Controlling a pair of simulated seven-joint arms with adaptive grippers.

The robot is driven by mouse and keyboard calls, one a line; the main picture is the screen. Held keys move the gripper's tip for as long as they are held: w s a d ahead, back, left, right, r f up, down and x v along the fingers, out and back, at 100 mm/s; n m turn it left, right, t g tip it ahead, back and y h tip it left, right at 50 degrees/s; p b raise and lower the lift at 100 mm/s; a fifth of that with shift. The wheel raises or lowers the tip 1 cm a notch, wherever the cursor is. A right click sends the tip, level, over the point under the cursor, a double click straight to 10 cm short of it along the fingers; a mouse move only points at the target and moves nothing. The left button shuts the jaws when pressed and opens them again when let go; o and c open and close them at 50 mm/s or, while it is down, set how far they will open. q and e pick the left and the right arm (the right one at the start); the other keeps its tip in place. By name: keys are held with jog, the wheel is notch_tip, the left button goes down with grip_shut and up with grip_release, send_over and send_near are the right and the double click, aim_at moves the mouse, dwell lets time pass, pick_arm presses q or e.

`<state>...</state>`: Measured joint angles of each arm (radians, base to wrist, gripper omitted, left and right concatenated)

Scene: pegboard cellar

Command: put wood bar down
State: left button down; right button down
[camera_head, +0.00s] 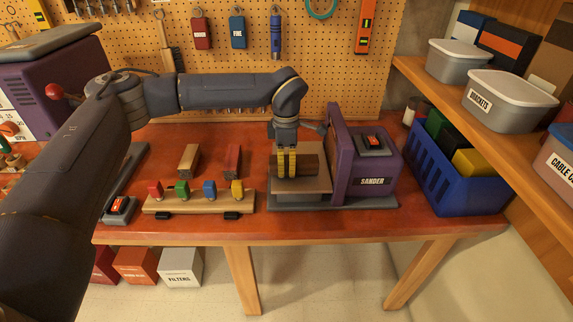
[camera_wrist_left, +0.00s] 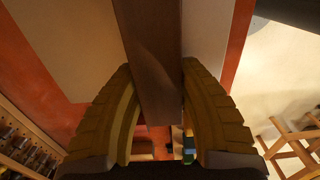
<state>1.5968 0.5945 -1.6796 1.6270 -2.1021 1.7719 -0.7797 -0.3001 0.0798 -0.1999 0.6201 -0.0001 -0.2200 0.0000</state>
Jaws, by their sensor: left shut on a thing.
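My left gripper (camera_head: 286,164) points down over the sander's flat brown table and is shut on a dark brown wood bar (camera_head: 308,166). The bar lies crosswise, its right end near the purple sander (camera_head: 371,172). I cannot tell whether its underside touches the sander's table (camera_head: 300,187). In the left wrist view the bar (camera_wrist_left: 152,60) runs between the two yellow ribbed fingers (camera_wrist_left: 157,82). A tan wood bar (camera_head: 188,160) and a red wood bar (camera_head: 232,161) lie apart on the red workbench. My right gripper is not in view.
A wooden rack (camera_head: 200,202) with several coloured knobs stands left of the sander. A blue crate (camera_head: 455,188) is on the right, below a shelf (camera_head: 480,120) with grey tubs. The pegboard (camera_head: 240,80) closes off the back. Red bench top (camera_head: 260,232) is clear in front.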

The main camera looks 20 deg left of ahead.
aim_at(287, 159)
pick_arm(q)
jog(key=shift+f, duration=0.2)
jog(key=c, duration=1)
grip_release()
jog(key=shift+o, duration=0.2)
jog(key=shift+r, duration=0.1)
notch_tip(287, 159, up, 12)
jog(key=shift+r, duration=0.1)
